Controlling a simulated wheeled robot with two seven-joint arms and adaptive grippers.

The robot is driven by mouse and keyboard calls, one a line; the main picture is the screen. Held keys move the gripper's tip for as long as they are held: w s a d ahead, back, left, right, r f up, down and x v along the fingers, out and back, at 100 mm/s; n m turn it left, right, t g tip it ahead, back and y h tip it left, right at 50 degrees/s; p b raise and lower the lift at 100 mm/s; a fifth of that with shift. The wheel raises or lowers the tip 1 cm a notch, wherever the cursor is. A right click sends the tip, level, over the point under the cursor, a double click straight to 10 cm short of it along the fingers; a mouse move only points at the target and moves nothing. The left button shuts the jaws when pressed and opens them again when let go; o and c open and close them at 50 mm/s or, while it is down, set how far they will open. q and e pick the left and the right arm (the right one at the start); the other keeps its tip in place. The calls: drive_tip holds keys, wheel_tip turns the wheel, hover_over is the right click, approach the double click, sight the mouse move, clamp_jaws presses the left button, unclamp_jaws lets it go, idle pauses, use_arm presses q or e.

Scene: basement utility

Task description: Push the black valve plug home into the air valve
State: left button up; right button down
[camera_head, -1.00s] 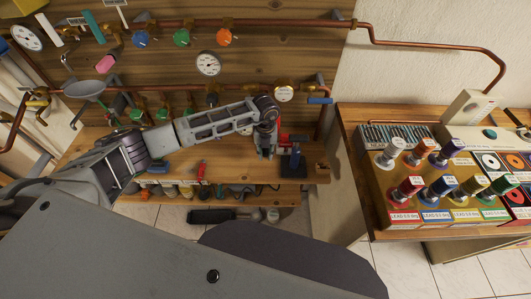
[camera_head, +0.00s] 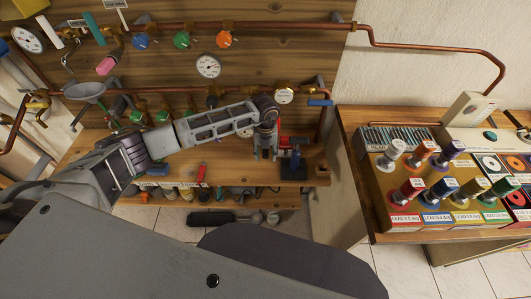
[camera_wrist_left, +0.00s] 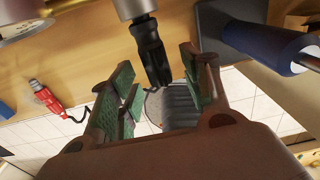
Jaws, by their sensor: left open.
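In the left wrist view a black plug-like piece (camera_wrist_left: 152,52) hangs from a grey metal cylinder (camera_wrist_left: 135,8); they look like the valve plug and the air valve, though how deep the plug sits is unclear. My left gripper (camera_wrist_left: 157,62), with green pads, is open. Its fingers stand on either side of the black piece, with a visible gap at the right; contact at the left cannot be told. In the head view my left gripper (camera_head: 266,156) points down over the bench's right part, and the plug cannot be made out there. My right gripper is not in view.
A dark blue cylinder (camera_wrist_left: 268,42) on a dark base stands close right of the gripper. A red tool (camera_wrist_left: 45,98) lies on the wooden bench (camera_head: 225,172). Copper pipes and gauges line the wall behind. A table with coloured knobs (camera_head: 445,185) is at right.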

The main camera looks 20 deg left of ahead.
sight(266, 153)
use_arm(q)
wheel_tip(266, 153, up, 12)
drive_tip(key=shift+f, duration=0.15)
idle(0.5)
idle(1.0)
